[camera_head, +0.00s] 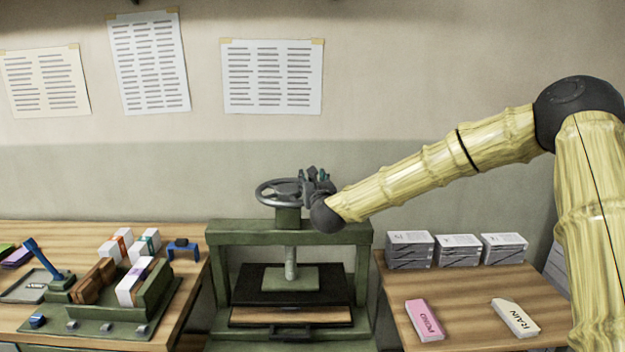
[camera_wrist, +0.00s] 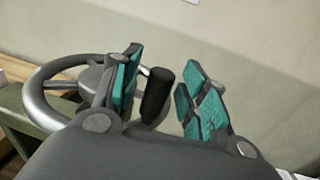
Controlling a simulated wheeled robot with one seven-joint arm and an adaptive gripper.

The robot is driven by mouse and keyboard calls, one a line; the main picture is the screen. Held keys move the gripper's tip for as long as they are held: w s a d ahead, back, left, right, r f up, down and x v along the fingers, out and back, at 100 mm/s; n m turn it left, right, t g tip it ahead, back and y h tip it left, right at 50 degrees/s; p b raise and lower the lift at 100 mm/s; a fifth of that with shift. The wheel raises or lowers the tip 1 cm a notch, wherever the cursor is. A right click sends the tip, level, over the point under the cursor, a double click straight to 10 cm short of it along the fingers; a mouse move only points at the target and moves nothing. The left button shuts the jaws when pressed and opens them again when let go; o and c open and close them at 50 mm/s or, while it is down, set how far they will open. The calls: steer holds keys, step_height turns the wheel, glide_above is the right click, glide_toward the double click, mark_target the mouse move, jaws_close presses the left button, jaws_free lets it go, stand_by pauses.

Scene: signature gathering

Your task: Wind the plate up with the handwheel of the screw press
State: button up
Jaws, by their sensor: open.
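The green screw press (camera_head: 219,262) stands between two wooden tables. Its grey handwheel (camera_head: 262,198) lies flat on top, and also shows in the wrist view (camera_wrist: 36,98). The wheel's black upright handle (camera_wrist: 158,92) stands between my gripper's two teal-padded fingers, with a visible gap on the right side; whether the left finger touches it I cannot tell. My gripper (camera_head: 318,178) is open at the wheel's right edge in the head view. The green press plate (camera_head: 300,281) hangs on the screw (camera_head: 291,262) inside the frame, low over a dark stack (camera_head: 250,290).
The left table (camera_head: 190,240) carries a green jig (camera_head: 150,300) with bundled blocks and a blue-handled tool (camera_head: 42,260). The right table (camera_head: 465,310) carries grey paper stacks (camera_head: 409,249), a pink block (camera_head: 424,319) and a white block (camera_head: 515,317). The wall is behind the wheel.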

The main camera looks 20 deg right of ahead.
jaws_close()
steer(key=shift+w+d+f+y+b, duration=0.15)
steer(key=shift+d+y+b, duration=0.15)
steer(key=shift+b, duration=0.35)
